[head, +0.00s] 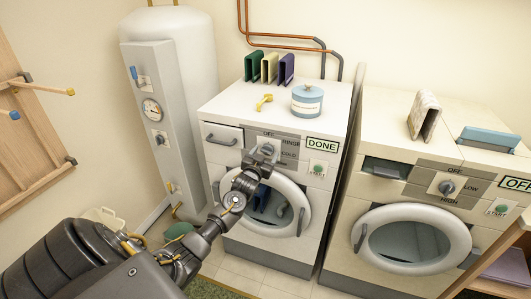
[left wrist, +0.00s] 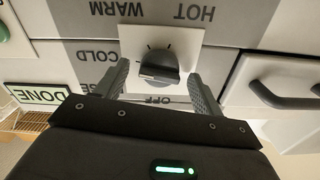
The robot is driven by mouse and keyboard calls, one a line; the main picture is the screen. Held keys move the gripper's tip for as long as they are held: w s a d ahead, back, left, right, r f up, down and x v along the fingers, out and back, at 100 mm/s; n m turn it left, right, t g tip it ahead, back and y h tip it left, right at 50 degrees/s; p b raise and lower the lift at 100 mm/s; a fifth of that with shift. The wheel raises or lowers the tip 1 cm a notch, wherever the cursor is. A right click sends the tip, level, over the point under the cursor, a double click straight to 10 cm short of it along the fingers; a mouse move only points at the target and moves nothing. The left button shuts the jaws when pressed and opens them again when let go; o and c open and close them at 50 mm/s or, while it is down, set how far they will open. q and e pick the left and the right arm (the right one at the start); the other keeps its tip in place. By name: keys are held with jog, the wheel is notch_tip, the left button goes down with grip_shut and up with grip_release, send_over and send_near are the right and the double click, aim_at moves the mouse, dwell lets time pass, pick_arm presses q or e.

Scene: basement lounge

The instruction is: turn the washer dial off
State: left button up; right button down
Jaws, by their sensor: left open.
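The washer (head: 230,180) is the left white machine, with a DONE display (head: 322,145). Its dial (left wrist: 158,68) is a dark round knob with a raised grip on a pale square plate. In the left wrist view, upside down, OFF, COLD, WARM and HOT labels surround it. My left gripper (left wrist: 160,76) is open, its fingers on either side of the dial; I cannot tell whether they touch it. In the head view the left gripper (head: 262,158) is at the washer's panel and partly hides the dial. My right gripper is not in view.
A second machine (head: 345,205) with its own dial (head: 446,187) stands to the right. A green START button (head: 319,169) is right of the washer dial. A boiler (head: 190,60) stands left.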

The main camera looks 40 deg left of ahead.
pick_arm(q)
jog(key=shift+w+a, duration=0.15)
jog(key=shift+w, duration=0.25)
jog(key=c, duration=1)
